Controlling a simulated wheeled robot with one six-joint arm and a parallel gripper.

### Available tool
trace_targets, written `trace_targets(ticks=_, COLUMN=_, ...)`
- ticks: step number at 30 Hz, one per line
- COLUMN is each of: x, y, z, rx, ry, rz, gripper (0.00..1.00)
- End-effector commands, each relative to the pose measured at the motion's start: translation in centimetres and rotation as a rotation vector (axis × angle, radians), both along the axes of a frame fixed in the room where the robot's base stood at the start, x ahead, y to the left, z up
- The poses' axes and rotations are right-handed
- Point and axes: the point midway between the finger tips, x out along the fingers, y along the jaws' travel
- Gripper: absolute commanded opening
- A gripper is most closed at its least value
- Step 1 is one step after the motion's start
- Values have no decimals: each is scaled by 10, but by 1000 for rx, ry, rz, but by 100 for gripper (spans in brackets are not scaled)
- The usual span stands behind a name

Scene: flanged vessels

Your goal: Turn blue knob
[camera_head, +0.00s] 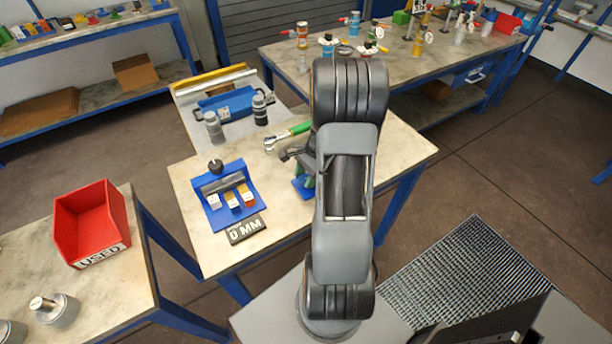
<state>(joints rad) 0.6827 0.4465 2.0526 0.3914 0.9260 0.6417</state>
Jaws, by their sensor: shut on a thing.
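I cannot make out a blue knob for certain. A blue and green object (303,187) stands at the right of the near worktable, mostly hidden behind my arm. Only a dark part of my gripper (290,154) shows at the left edge of my arm, just above that object. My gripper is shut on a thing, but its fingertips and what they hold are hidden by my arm.
A green-handled wrench (286,137) lies close by the gripper. A red bin (92,224) is far left. Several valves stand on the back table (281,52).

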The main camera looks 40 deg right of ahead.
Motion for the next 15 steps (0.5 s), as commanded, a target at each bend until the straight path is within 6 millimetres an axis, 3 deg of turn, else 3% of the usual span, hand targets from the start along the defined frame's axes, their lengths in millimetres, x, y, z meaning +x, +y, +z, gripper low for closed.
trace_targets(ticks=9, x=0, y=0, z=0, rx=-1, ry=-2, rz=33, gripper=22)
trace_targets(ticks=10, x=0, y=0, z=0, rx=-1, ry=-2, rz=33, gripper=47)
trace_targets(ticks=15, x=0, y=0, z=0, rx=-1, ry=-1, rz=32, gripper=64)
